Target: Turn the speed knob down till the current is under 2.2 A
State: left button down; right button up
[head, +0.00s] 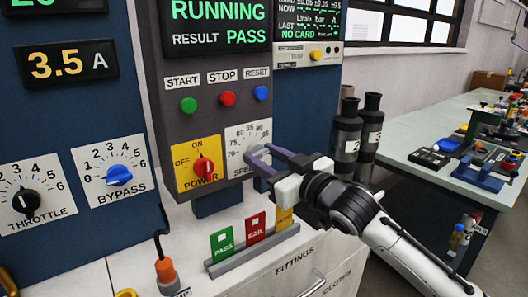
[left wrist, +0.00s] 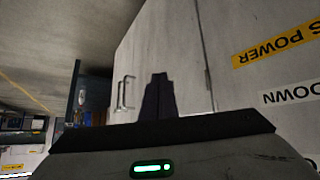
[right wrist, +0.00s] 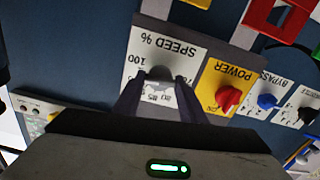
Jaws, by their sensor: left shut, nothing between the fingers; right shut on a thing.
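The speed dial plate (head: 240,138) is white with a scale, low on the grey test panel. My right gripper (head: 258,154) is at this plate, its fingers shut on the grey speed knob (right wrist: 160,74). The fingers hide much of the knob, and its pointer setting cannot be read. The current display (head: 68,64) reads 3.5 A in yellow digits. My left gripper (left wrist: 159,78) shows only in the left wrist view, shut and empty, in front of a pale cabinet.
Left of the speed plate is the red power knob (head: 204,166). The blue bypass knob (head: 119,175) and black throttle knob (head: 26,201) are further left. Below stand the green pass card (head: 222,243) and red fail card (head: 256,226). Dark cylinders (head: 346,142) stand to the right.

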jog(key=n+p, duration=0.2)
jog(key=shift+r+n, duration=0.1)
jog(key=shift+n, duration=0.3)
jog(key=shift+n+p, duration=0.6)
jog(key=shift+n, duration=0.1)
jog(key=shift+f, duration=0.2)
jog(key=o, duration=1.1)
jog(key=shift+c, duration=0.2)
jog(key=v, duration=1)
jog(key=shift+s, duration=0.15)
jog(key=shift+d, duration=0.1)
